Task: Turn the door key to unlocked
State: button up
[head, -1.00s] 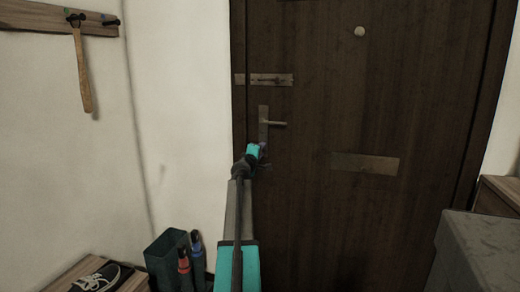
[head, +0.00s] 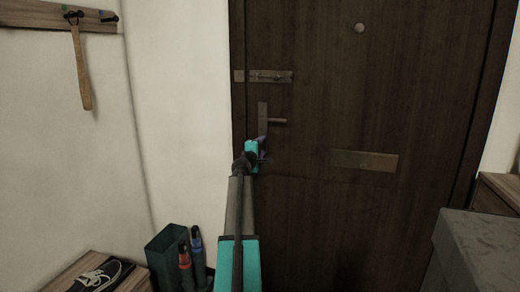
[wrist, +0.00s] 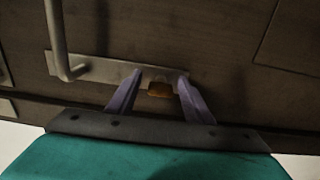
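The door key (wrist: 160,90) shows in the wrist view as a small orange-brown piece at the end of the lock plate (wrist: 95,68). My gripper (wrist: 160,76) is open, with one purple finger on each side of the key and a visible gap to both. The key seems unheld. In the head view my gripper (head: 263,144) is at the lower part of the plate (head: 262,110), below the door handle (head: 277,121). The key is hidden there. The dark wooden door (head: 350,95) looks closed.
A latch (head: 264,77) sits above the handle, and a metal letter plate (head: 364,161) is to the right. A grey box (head: 480,255) stands lower right.

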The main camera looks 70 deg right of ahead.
jog(key=shift+w+a+f, duration=0.1)
jog(key=shift+w+a, duration=0.05)
jog(key=shift+a, duration=0.1)
jog(key=a, duration=1.3)
jog(key=shift+s+a, duration=0.25)
jog(key=shift+s, duration=0.2)
jog(key=shift+w, duration=0.1)
dwell(0.6)
